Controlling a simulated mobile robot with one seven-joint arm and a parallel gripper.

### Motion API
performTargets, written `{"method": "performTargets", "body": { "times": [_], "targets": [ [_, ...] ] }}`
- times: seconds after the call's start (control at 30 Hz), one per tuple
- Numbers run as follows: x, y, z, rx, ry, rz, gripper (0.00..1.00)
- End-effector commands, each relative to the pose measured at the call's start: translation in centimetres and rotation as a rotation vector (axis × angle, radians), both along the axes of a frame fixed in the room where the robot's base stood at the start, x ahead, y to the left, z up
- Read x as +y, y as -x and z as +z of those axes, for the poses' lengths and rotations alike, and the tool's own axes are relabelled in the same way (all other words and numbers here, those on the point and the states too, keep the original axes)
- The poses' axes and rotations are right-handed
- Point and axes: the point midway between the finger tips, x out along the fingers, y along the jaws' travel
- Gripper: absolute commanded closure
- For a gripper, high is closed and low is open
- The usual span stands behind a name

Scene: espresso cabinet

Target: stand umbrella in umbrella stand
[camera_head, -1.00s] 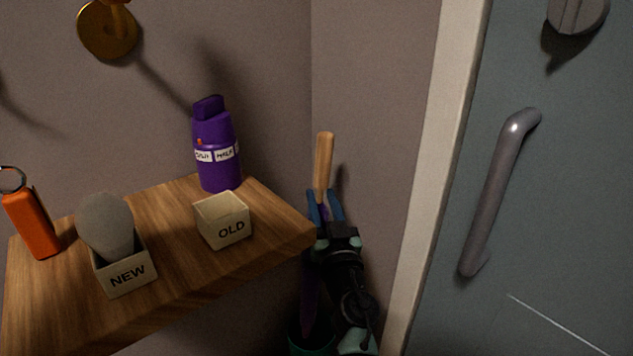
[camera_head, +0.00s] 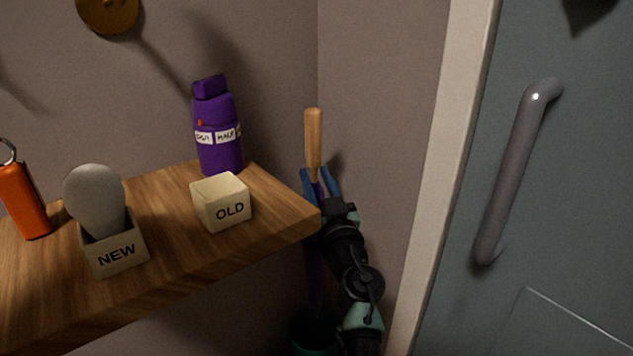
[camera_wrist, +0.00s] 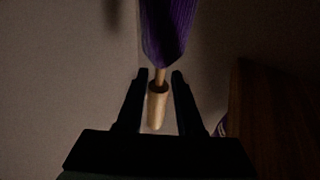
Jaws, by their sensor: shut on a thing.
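The umbrella has a light wooden handle (camera_head: 313,140) and a furled purple canopy (camera_head: 314,272). It stands nearly upright in the corner. My gripper (camera_head: 320,180) is shut on the umbrella just below the handle. The wrist view shows the purple canopy (camera_wrist: 168,30) and the handle (camera_wrist: 157,108) between the fingers of my gripper (camera_wrist: 160,75). The dark teal umbrella stand (camera_head: 313,338) is low in the corner, partly hidden by my arm and cut by the frame. The canopy's lower end meets its rim; the tip is hidden, so I cannot tell how deep it sits.
A wooden shelf (camera_head: 165,216) juts out just left of my arm. It holds a purple bottle (camera_head: 219,155), the OLD box (camera_head: 222,203), the NEW box (camera_head: 116,254) and an orange item (camera_head: 22,203). A door with a grey handle (camera_head: 515,175) is at right.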

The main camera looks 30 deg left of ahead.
Motion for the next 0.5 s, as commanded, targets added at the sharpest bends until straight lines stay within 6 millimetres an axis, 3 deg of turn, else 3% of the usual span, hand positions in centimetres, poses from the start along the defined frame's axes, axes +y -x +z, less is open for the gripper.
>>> {"method": "performTargets", "body": {
  "times": [0.5],
  "targets": [
    [0.0, 0.0, -3.6, -0.002, -0.001, 0.000, 1.00]
  ]
}}
